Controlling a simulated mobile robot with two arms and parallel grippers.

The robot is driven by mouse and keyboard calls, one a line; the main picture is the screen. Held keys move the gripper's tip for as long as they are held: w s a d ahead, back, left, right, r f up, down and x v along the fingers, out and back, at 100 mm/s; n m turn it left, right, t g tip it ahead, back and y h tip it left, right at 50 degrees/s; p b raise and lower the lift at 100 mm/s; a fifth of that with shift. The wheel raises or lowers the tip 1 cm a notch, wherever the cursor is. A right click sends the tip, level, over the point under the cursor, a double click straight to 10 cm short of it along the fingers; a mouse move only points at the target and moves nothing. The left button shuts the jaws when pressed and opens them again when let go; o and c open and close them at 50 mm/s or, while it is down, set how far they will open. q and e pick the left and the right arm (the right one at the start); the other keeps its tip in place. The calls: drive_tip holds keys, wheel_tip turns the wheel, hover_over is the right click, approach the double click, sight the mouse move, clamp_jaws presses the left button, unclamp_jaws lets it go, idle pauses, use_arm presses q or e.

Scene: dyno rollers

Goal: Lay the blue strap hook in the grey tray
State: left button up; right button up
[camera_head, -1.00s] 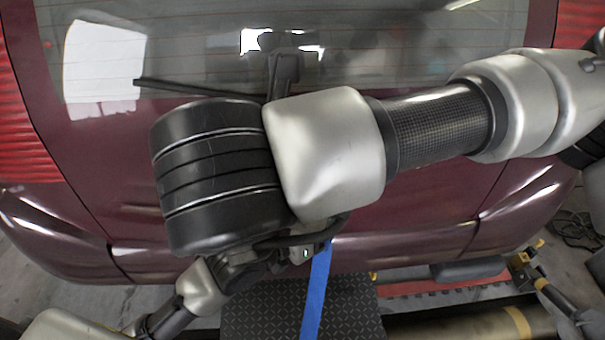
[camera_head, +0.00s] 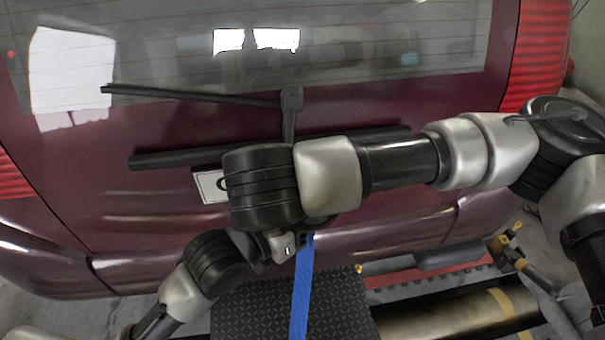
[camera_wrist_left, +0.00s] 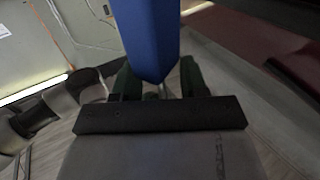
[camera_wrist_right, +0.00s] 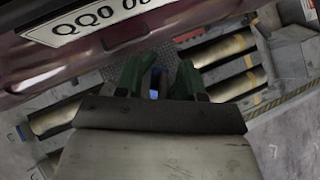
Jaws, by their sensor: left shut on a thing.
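The blue strap (camera_head: 303,285) hangs in front of the car's rear and runs down out of the head view. In the left wrist view the strap (camera_wrist_left: 148,35) is large and tapers toward the green fingers of my left gripper (camera_wrist_left: 158,86). That gripper is shut on its end, where a bit of metal shows; the hook's shape is mostly hidden. My right gripper (camera_wrist_right: 157,80) has its green fingers apart, with a bit of blue (camera_wrist_right: 155,84) visible between them. In the head view both sets of fingertips are hidden behind my wrists. I cannot make out the grey tray.
The dark red car (camera_head: 400,235) stands close ahead, with its wiper (camera_head: 190,95) and licence plate (camera_wrist_right: 92,22). Below are a black tread plate (camera_head: 245,318) and dyno rollers (camera_head: 450,315). A grey block (camera_wrist_right: 294,50) stands at the right in the right wrist view.

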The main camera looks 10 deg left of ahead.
clamp_jaws()
use_arm(q)
drive_tip(key=o, duration=1.1)
